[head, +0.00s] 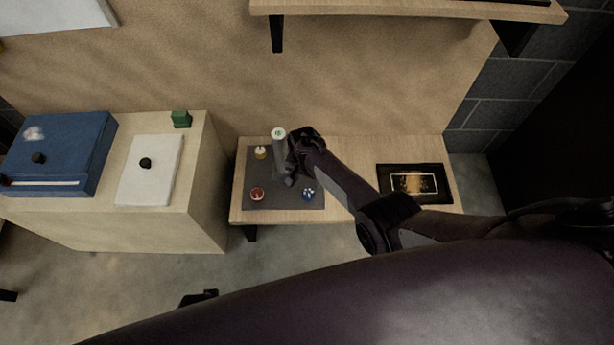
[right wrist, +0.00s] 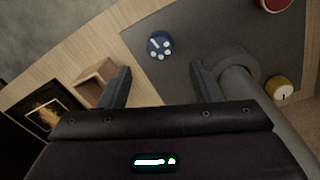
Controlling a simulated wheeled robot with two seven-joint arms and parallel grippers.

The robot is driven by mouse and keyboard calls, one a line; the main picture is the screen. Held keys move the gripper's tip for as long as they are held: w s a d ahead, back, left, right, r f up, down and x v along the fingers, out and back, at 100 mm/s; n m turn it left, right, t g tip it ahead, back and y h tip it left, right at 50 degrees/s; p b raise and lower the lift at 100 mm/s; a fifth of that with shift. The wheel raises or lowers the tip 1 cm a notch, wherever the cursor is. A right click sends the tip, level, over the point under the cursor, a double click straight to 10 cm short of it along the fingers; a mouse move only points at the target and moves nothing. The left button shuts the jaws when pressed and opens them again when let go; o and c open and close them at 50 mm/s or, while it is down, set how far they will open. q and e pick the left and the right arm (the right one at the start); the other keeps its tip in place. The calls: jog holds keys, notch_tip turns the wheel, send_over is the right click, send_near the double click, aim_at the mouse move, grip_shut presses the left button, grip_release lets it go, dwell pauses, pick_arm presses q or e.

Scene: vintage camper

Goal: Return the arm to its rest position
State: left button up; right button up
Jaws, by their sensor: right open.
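My right arm reaches in from the right in the head view. My right gripper (head: 290,165) is over the dark mat (head: 285,200) on the low wooden bench. In the right wrist view its two fingers (right wrist: 158,85) are apart, with nothing between them. A grey upright cylinder (head: 280,155) with a pale, green-marked top stands beside the gripper. In the right wrist view the cylinder (right wrist: 245,95) is just outside the right-hand finger; I cannot tell whether they touch. My left gripper cannot be made out.
The mat also bears a red round item (head: 257,194), a blue one with white spots (head: 308,194) and a yellowish one (head: 261,152). A small wooden box (right wrist: 92,82) is near the left-hand finger. A black framed panel (head: 410,170) lies right. A shelf (head: 400,10) overhangs behind.

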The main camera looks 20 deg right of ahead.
dwell(0.5)
jog(key=s+d+f+n+t, duration=0.1)
jog(key=s+d+f+n, duration=0.1)
jog(key=s+f, duration=0.3)
jog(key=s+d+f+n, duration=0.2)
jog(key=s+f, duration=0.1)
jog(key=s, duration=0.5)
pick_arm(q)
jog(key=s+a+p, duration=0.1)
jog(key=s+p, duration=0.5)
jog(key=s, duration=0.1)
jog(key=s+a+p, duration=0.2)
jog(key=s+p, duration=0.5)
jog(key=s, duration=0.1)
jog(key=shift+s+a+r+g, duration=0.2)
jog(key=shift+s+a+g, duration=0.05)
jog(key=shift+g, duration=0.15)
pick_arm(e)
jog(key=s+d+n, duration=0.2)
jog(key=s+n, duration=0.1)
jog(key=s, duration=1.1)
jog(key=s+d+n, duration=0.2)
jog(key=s+n, duration=0.1)
jog(key=s, duration=1.2)
jog(key=shift+s+d+f, duration=0.2)
